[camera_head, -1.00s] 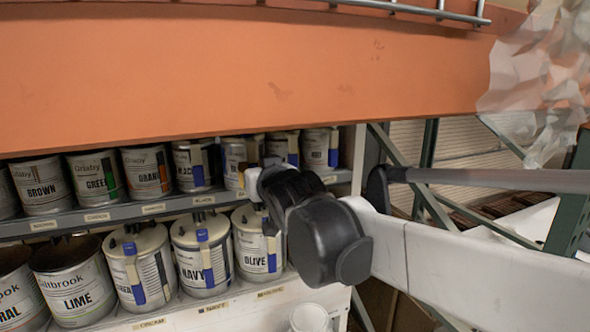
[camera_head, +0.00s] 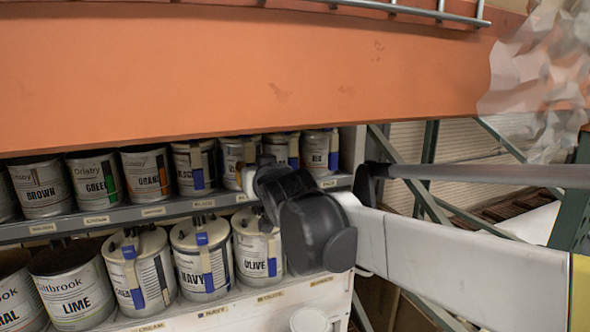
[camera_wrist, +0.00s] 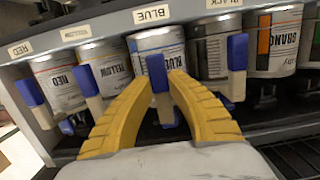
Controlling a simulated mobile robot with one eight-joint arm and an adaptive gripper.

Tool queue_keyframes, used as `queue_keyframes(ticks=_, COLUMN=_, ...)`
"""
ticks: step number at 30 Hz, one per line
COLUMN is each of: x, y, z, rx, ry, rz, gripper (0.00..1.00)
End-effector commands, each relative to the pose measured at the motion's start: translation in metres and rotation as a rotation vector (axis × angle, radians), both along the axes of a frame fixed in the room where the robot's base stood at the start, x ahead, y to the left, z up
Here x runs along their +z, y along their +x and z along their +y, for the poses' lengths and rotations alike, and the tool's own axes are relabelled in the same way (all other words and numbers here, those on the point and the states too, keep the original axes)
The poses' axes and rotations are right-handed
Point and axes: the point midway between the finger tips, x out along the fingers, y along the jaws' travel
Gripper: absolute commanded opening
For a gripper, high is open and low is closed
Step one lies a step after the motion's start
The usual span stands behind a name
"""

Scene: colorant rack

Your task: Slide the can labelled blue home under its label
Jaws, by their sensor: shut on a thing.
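The blue can (camera_wrist: 158,45) stands on the upper shelf, upside down in the wrist view, directly at the BLUE shelf label (camera_wrist: 152,14). It has a white body, a printed label and a blue-topped handle (camera_wrist: 157,72). My gripper (camera_wrist: 157,80) has its two yellow fingers closed on that handle at the front of the can. In the head view the blue can (camera_head: 234,160) is partly hidden by my gripper (camera_head: 250,178). The can's back and the depth behind it are hidden.
The yellow can (camera_wrist: 106,68) and black can (camera_wrist: 211,55) stand close on either side. The red can (camera_wrist: 60,80) is beyond the yellow. The lower shelf holds the navy can (camera_head: 203,262) and olive can (camera_head: 258,250). An orange beam (camera_head: 250,70) crosses above the shelves.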

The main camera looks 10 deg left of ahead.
Motion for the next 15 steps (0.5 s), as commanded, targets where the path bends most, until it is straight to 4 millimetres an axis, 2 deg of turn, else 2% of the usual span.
queue_keyframes(ticks=15, x=0.0007, y=0.0068, z=0.0043, rx=0.001, ry=0.004, rz=-0.006, gripper=0.0)
